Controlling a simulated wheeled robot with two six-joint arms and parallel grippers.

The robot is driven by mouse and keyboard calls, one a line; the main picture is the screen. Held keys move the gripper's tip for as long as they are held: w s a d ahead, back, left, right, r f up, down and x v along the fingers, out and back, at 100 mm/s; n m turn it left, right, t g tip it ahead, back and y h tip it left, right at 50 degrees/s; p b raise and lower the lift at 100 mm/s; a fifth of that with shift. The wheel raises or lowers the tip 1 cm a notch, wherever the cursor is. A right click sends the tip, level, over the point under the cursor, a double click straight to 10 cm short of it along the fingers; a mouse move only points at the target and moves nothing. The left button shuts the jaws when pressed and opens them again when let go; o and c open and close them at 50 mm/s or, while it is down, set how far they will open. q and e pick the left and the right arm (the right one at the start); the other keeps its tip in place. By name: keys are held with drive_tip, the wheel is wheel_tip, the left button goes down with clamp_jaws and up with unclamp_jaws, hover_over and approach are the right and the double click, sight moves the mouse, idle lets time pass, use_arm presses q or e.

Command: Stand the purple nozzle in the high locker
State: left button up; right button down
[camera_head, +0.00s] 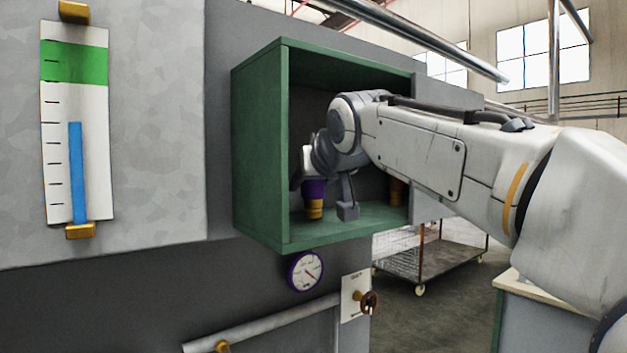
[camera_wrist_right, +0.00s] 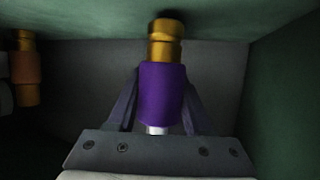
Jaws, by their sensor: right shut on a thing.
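The purple nozzle (camera_head: 314,190) is inside the green high locker (camera_head: 258,160), upright with its brass end down. Its brass end is at or very close to the locker floor; I cannot tell whether it touches. My right gripper (camera_head: 308,176) reaches into the locker from the right and is shut on the purple nozzle. In the right wrist view the purple nozzle (camera_wrist_right: 162,90) sits between the two fingers of my right gripper (camera_wrist_right: 162,98), its brass end pointing to the green surface at the top. My left gripper is not in view.
An orange and brass nozzle (camera_head: 396,190) stands at the locker's right side, partly behind my arm; it also shows in the wrist view (camera_wrist_right: 27,68). A round gauge (camera_head: 305,271) and a pipe (camera_head: 270,322) are below the locker. A level gauge (camera_head: 77,120) is left.

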drive_tip(key=shift+f, duration=0.15)
drive_tip(key=shift+c, duration=1.1)
unclamp_jaws()
drive_tip(key=shift+f, duration=0.1)
